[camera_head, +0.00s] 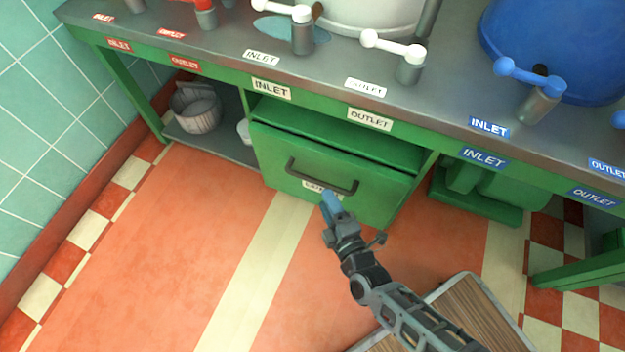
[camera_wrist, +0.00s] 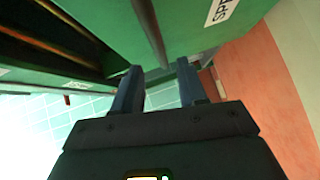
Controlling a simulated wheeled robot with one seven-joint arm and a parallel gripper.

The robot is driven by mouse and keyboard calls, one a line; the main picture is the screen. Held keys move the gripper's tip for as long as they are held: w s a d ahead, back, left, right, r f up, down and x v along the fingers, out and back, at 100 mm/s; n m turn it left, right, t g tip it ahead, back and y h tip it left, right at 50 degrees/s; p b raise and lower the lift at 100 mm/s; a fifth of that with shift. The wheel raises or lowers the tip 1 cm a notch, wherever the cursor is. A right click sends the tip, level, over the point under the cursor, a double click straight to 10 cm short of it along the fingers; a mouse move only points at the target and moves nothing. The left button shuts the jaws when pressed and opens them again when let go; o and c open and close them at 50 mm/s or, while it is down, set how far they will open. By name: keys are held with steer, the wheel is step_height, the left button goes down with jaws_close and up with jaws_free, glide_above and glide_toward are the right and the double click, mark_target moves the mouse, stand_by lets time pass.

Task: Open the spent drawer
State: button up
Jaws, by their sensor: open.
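The green drawer (camera_head: 290,160) sits under the bench, with a dark bar handle (camera_head: 320,178) across its front. A white label (camera_head: 313,186) below the handle is partly hidden by my gripper; it also shows turned sideways in the wrist view (camera_wrist: 222,10). My gripper (camera_head: 329,203) is open at the drawer front, near the right part of the handle. In the wrist view the handle bar (camera_wrist: 150,30) runs down toward the gap between my fingers (camera_wrist: 158,85). I cannot tell whether the fingers straddle it or touch it. A green surface shows behind the front's top edge.
The grey bench top (camera_head: 225,35) carries red, white and blue valve levers and a blue vessel (camera_head: 560,50). A metal bucket (camera_head: 196,106) stands on the low shelf at left. A wood-topped platform (camera_head: 470,310) lies near my arm. The floor at left is clear.

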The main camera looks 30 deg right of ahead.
mark_target(316, 180)
steer(key=w+b, duration=0.1)
steer(key=w, duration=0.4)
steer(key=w+d+f+b, duration=0.1)
steer(key=w, duration=0.1)
steer(key=shift+w+b, duration=0.35)
steer(key=shift+c, duration=0.4)
jaws_close()
